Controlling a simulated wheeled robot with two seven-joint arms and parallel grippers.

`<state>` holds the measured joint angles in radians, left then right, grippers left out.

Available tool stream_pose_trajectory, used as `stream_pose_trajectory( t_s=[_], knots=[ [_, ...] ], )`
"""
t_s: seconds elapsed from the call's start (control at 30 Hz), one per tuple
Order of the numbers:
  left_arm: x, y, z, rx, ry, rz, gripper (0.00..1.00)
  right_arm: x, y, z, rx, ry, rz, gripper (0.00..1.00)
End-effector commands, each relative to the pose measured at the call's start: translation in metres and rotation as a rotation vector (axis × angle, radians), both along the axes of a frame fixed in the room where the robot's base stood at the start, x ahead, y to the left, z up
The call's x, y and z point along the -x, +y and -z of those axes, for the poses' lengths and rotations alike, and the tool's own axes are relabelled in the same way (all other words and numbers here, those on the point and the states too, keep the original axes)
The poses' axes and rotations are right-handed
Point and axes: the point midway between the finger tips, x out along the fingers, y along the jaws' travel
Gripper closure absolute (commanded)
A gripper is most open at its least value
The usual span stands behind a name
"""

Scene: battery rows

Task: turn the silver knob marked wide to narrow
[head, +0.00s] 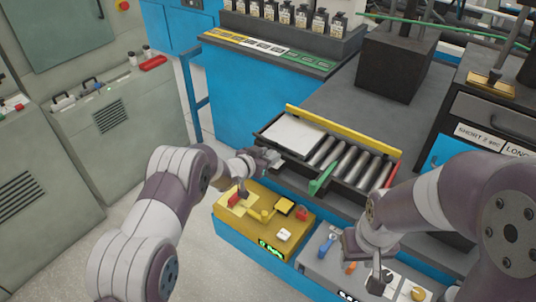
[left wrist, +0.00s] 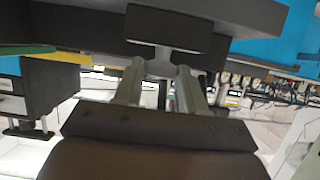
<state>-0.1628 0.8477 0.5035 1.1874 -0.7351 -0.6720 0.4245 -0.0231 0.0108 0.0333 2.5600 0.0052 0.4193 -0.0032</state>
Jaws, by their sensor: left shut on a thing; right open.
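My left gripper (head: 268,158) is at the front left corner of the roller tray (head: 263,137). In the left wrist view my left gripper (left wrist: 160,72) has its two fingers closed around a small grey piece under a dark block (left wrist: 205,15). This piece appears to be the silver knob (left wrist: 162,62), mostly hidden by the fingers. No wide or narrow marking can be read. My right gripper (head: 368,258) is open above the grey control panel (head: 325,272), with nothing seen between its fingers.
A yellow control box (head: 250,236) with buttons stands below my left gripper. A green lever (head: 322,179) juts out at the tray's front, beside several rollers (head: 350,160). Dark bottles (head: 285,14) stand at the back. Floor is clear at left.

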Motion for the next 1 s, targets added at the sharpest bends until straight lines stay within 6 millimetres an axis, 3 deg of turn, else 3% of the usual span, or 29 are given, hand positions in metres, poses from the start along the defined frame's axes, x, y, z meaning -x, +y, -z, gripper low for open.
stream_pose_trajectory(
  t_s=[0.27, 0.6, 1.0],
  knots=[
    [-0.004, 0.005, -0.001, 0.000, 0.000, 0.208, 0.90, 0.000, 0.000, -0.014, 0.000, 0.000, 0.000, 0.57],
    [-0.008, 0.007, 0.003, 0.000, -0.002, 0.430, 0.90, 0.000, 0.000, -0.001, 0.000, 0.000, 0.000, 0.57],
    [-0.009, 0.007, 0.000, 0.000, -0.002, 0.533, 0.90, 0.000, 0.000, 0.008, 0.000, 0.000, 0.000, 0.57]
  ],
)
